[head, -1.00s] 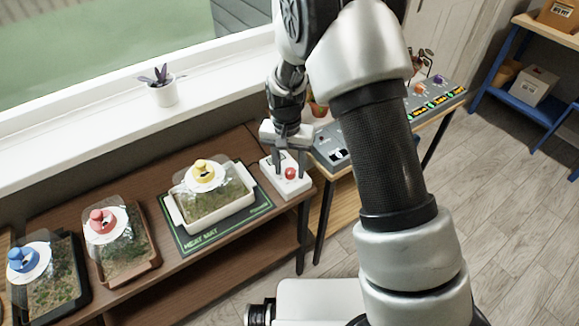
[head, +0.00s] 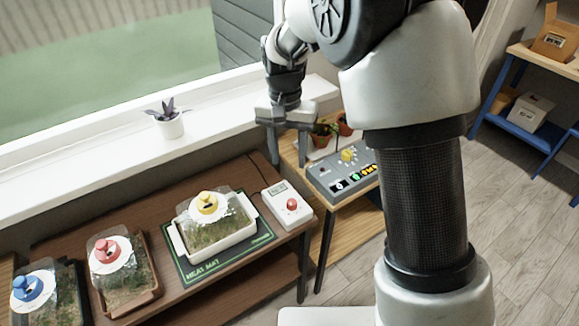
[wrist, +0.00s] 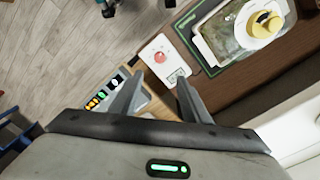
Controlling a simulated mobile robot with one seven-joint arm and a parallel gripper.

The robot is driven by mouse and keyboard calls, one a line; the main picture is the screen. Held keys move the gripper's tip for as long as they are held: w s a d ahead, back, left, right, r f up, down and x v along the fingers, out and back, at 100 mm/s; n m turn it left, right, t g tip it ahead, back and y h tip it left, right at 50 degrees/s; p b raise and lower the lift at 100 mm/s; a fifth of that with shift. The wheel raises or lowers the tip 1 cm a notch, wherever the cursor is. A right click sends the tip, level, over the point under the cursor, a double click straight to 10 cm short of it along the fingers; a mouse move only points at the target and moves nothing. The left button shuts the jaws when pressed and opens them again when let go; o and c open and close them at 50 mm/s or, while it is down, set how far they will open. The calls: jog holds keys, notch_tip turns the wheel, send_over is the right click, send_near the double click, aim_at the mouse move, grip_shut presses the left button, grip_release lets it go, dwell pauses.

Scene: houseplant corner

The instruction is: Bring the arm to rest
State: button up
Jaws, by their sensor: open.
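My gripper (head: 289,158) hangs from my raised arm in the head view, fingers pointing down. Its fingers are apart with nothing between them. It is above the back of the tables, near the gap between the brown bench and the wooden table. In the wrist view my gripper (wrist: 155,98) also shows its two fingers spread and empty. The white control box with a red button (head: 288,206) stands on the brown bench below and is apart from the fingers. It also shows in the wrist view (wrist: 161,60).
A tray with a yellow-knobbed cover (head: 208,206) sits on the green heat mat (head: 208,270). Trays with red (head: 106,251) and blue (head: 28,286) knobs stand left. A grey panel (head: 325,178) and potted plants (head: 322,133) are on the wooden table. A plant pot (head: 170,127) is on the sill.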

jog(key=shift+r, duration=0.4)
jog(key=s+d+r+n+t+y, duration=0.1)
jog(key=s+d+r, duration=0.4)
jog(key=r, duration=0.2)
jog(key=s+d+r+t, duration=0.2)
jog(key=s+d+r, duration=0.2)
jog(key=s+r, duration=0.15)
jog(key=s+d+r+n+t, duration=0.25)
jog(key=s+d, duration=0.35)
jog(key=s, duration=0.6)
notch_tip(320, 180, up, 13)
jog(key=p, duration=1.3)
jog(key=shift+s+r+h, duration=0.15)
jog(key=shift+h, duration=0.15)
jog(key=shift+m, duration=0.25)
